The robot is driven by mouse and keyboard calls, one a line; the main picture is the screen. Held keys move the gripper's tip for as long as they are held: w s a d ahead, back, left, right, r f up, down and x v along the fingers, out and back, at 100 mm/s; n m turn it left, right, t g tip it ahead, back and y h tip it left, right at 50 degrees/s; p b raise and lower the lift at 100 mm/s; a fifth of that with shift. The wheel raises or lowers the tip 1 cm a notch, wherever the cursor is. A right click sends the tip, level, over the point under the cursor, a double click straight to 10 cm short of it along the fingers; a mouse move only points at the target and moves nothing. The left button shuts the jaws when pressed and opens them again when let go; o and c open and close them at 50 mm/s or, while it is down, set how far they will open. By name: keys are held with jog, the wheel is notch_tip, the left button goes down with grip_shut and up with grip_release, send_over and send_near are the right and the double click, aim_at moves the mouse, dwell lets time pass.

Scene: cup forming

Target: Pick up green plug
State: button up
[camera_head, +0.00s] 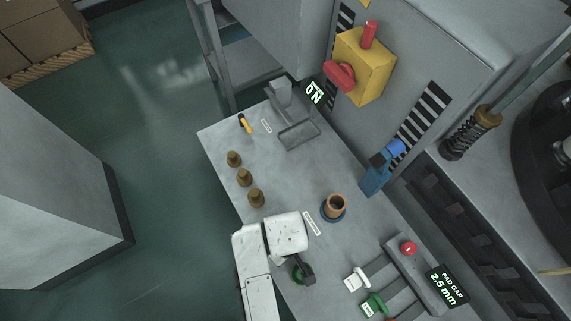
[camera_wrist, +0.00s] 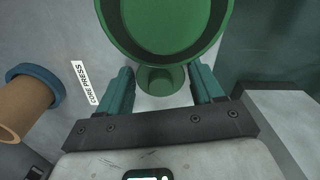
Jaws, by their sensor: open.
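The green plug (camera_wrist: 160,30) fills the top middle of the wrist view, a wide round cup shape with a smaller green round part (camera_wrist: 158,78) below it. My gripper (camera_wrist: 160,74) is open, with one teal finger on each side of that smaller part; I cannot tell whether they touch it. In the head view the plug (camera_head: 297,272) is a small green patch on the table, mostly hidden by my gripper (camera_head: 306,274) and white arm.
A brown cup on a blue base (camera_head: 334,207) stands close by, behind and to the right. Several brass pieces (camera_head: 244,178) stand at the table's left edge. White (camera_head: 357,280) and green (camera_head: 374,304) handles lie to the right. A yellow switch box (camera_head: 365,65) is on the machine.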

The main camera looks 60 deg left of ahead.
jog(key=shift+c, duration=0.4)
jog(key=c, duration=0.7)
jog(key=shift+r, duration=0.1)
